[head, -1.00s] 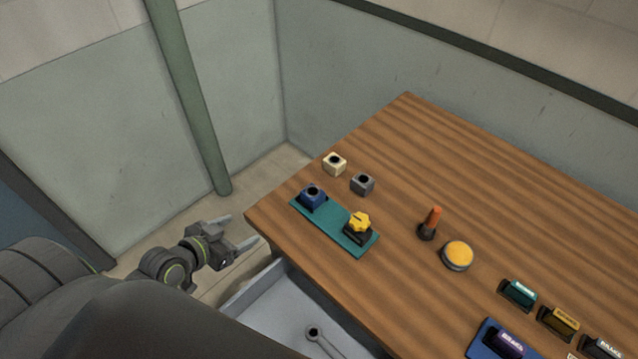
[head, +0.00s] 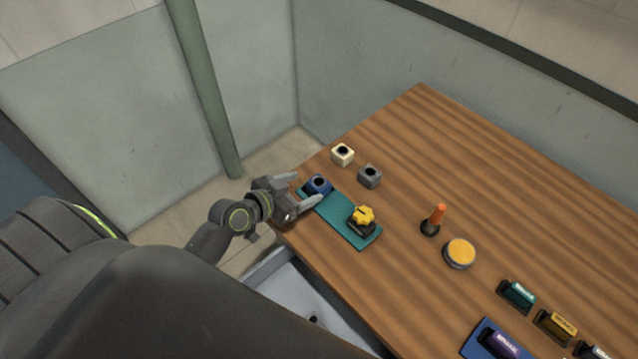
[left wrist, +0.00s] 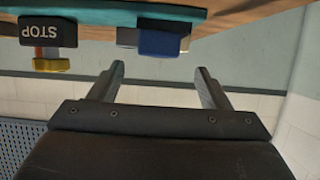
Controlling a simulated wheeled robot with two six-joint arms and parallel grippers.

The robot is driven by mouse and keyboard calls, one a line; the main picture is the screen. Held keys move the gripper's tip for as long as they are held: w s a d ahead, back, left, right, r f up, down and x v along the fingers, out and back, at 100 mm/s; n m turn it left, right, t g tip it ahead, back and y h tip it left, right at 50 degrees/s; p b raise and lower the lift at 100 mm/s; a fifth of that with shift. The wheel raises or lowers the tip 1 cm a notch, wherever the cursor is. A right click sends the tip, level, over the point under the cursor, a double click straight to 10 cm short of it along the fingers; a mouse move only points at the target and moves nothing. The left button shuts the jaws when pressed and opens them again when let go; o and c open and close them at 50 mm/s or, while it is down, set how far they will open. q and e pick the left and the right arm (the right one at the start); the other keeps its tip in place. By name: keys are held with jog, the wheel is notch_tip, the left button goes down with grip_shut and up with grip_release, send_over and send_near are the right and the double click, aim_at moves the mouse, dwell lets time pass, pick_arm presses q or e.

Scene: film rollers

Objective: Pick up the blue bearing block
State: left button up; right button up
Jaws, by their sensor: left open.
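The blue bearing block (head: 318,184) sits at the far left end of the teal plate (head: 338,218) on the wooden table. It has a dark round hole on top. My left gripper (head: 308,190) is open at the table's left edge, its fingers pointing toward the block and close to it. In the left wrist view the blue block (left wrist: 160,42) shows at the top, beyond the gap between the open fingers (left wrist: 160,80). Nothing is between the fingers there. My right gripper is not in view.
A yellow knob on a black STOP base (head: 362,219) stands on the same plate. A cream block (head: 343,154) and a grey block (head: 369,176) stand just behind. An orange-topped peg (head: 434,219) and a yellow round tin (head: 459,253) are to the right. An open drawer (head: 300,297) lies below the table edge.

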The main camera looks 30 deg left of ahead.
aim_at(318, 183)
pick_arm(q)
jog(key=shift+p+x, duration=0.7)
jog(key=shift+x, duration=2.3)
jog(key=shift+s+d+f, duration=0.1)
jog(key=shift+f, duration=0.05)
jog(key=c, duration=1.4)
